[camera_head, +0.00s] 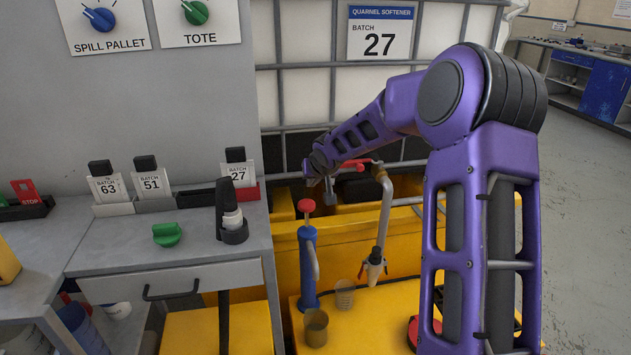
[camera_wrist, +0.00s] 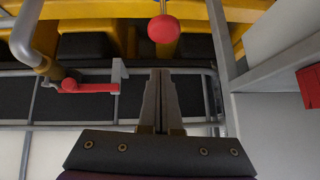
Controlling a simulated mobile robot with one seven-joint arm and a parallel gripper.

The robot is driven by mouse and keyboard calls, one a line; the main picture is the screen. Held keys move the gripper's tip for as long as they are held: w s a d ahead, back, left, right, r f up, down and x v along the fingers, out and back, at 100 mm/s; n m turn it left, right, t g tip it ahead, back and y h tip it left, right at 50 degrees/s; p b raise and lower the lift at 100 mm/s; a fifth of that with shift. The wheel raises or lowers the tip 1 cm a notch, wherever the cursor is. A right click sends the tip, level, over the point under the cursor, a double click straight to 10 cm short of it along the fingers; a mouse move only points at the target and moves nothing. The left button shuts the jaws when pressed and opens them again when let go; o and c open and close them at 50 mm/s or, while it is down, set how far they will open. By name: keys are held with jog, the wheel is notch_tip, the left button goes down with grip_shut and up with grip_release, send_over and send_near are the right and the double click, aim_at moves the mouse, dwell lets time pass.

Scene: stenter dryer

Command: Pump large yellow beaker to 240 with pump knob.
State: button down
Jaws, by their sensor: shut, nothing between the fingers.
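A blue hand pump (camera_head: 309,262) stands upright on the yellow pallet, with a round red knob (camera_head: 306,206) on its top. The knob also shows in the wrist view (camera_wrist: 164,28), beyond my fingertips. A yellowish beaker (camera_head: 316,328) stands in front of the pump, and a paler beaker (camera_head: 344,294) stands to its right. Their level marks are too small to read. My gripper (camera_wrist: 160,74) is shut and empty, apart from the knob in the wrist view. In the head view my arm's end is above and behind the pump, its fingers hard to make out.
A pipe with a red valve handle (camera_head: 357,162) and nozzle (camera_head: 375,266) stands right of the pump; the handle is at left in the wrist view (camera_wrist: 88,86). The caged tote (camera_head: 345,95) stands behind. A grey bench (camera_head: 185,236) is at left.

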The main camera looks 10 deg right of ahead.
aim_at(307, 200)
jog(key=f, duration=0.1)
jog(key=w+f+b, duration=0.1)
jog(key=f, duration=0.2)
jog(key=shift+w+a+f, duration=0.2)
jog(key=shift+w+a, duration=0.05)
jog(key=shift+w, duration=0.05)
jog(key=shift+f+b, duration=0.35)
jog(key=shift+f, duration=0.35)
jog(key=shift+f, duration=0.1)
